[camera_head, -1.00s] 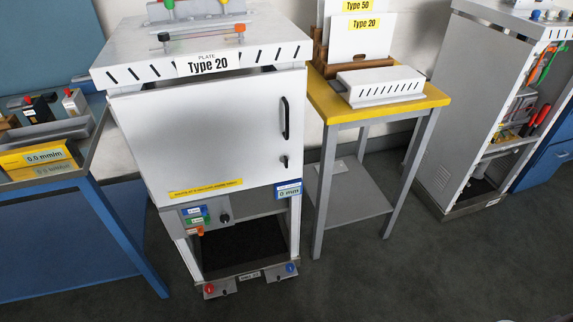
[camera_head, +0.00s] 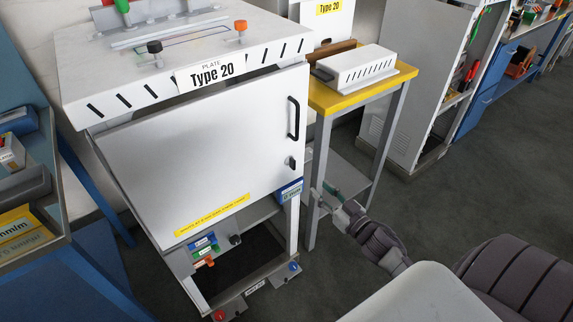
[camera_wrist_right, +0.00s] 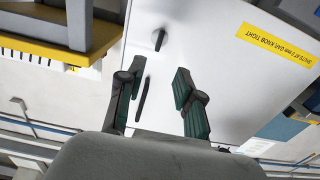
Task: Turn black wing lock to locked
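The white cabinet door (camera_head: 200,150) is shut. Its right edge carries a long black handle (camera_head: 293,118) with a small black turn-piece (camera_head: 292,162) below it, probably the wing lock. In the right wrist view, the small piece (camera_wrist_right: 158,39) and handle (camera_wrist_right: 143,98) appear upside down. A black knob (camera_head: 154,47) also stands on the top plate. My right gripper (camera_head: 324,194) is open and empty, right of the cabinet and lower than the small piece in the picture. In the wrist view its green-padded fingers (camera_wrist_right: 157,88) appear either side of the handle, without visible contact. My left gripper is out of view.
A yellow-topped table (camera_head: 330,102) with a white slotted box (camera_head: 355,68) stands right of the cabinet, close to my right arm. A blue-framed bench (camera_head: 80,255) is at left. Grey floor (camera_head: 470,150) is free at right.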

